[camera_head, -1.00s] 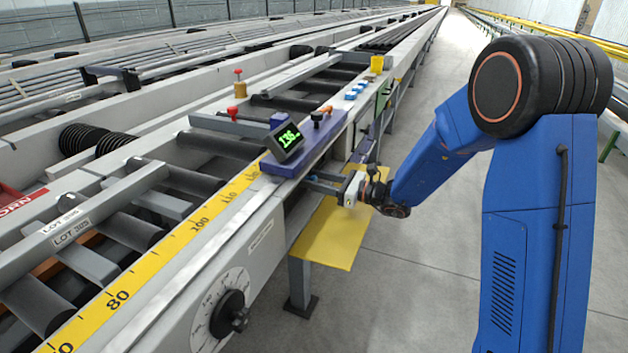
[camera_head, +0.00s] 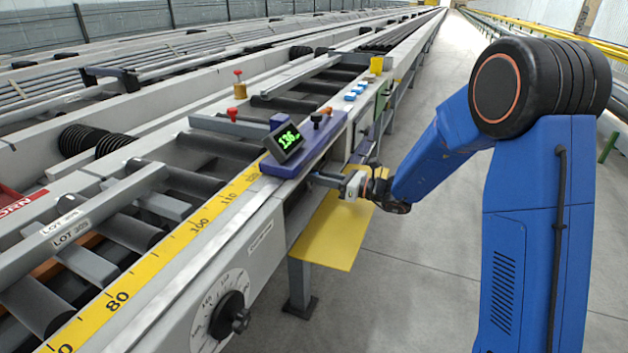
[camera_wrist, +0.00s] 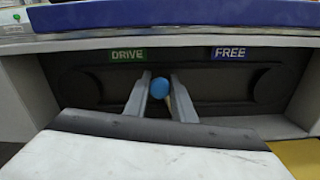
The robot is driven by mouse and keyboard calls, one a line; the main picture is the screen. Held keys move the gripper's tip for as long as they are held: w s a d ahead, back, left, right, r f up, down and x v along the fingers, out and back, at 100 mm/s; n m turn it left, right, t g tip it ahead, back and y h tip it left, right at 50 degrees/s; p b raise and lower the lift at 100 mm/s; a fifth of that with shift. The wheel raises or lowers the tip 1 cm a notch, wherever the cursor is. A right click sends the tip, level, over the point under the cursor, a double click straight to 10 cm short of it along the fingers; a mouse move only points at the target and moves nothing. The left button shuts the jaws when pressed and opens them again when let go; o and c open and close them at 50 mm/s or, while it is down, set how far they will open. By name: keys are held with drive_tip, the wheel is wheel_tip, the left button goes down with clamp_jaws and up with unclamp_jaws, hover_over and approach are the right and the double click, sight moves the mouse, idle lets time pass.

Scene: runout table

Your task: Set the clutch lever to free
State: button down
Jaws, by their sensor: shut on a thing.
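The clutch lever's round blue knob (camera_wrist: 159,88) shows in the wrist view, in front of a dark recessed panel. The lever's shaft is mostly hidden by the fingers. In the head view my gripper (camera_head: 314,178) reaches into the table's side below the purple console; the knob is hidden there.
A yellow plate (camera_head: 330,235) juts out below my gripper. A dial (camera_head: 228,312) is on the table side nearer the camera. A green-digit display (camera_head: 284,142) stands on the purple console (camera_head: 325,137).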

drive_tip(key=w+m, duration=0.2)
drive_tip(key=w+d+m, duration=0.1)
drive_tip(key=w+m, duration=0.1)
drive_tip(key=m, duration=0.1)
drive_tip(key=w+d+m, duration=0.1)
drive_tip(key=w+m, duration=0.1)
drive_tip(key=m, duration=0.1)
drive_tip(key=shift+w+d+f, duration=0.1)
drive_tip(key=shift+w+d, duration=0.1)
drive_tip(key=shift+w+d+f+m, duration=0.1)
drive_tip(key=shift+w+f+m, duration=0.15)
drive_tip(key=shift+m, duration=0.25)
drive_tip(key=shift+w+d+f+m, duration=0.1)
drive_tip(key=shift+w+m, duration=0.15)
drive_tip(key=shift+m, duration=0.25)
drive_tip(key=c, duration=1.5)
unclamp_jaws()
drive_tip(key=shift+w, duration=0.1)
drive_tip(key=shift+d, duration=0.15)
drive_tip(key=v, duration=1.7)
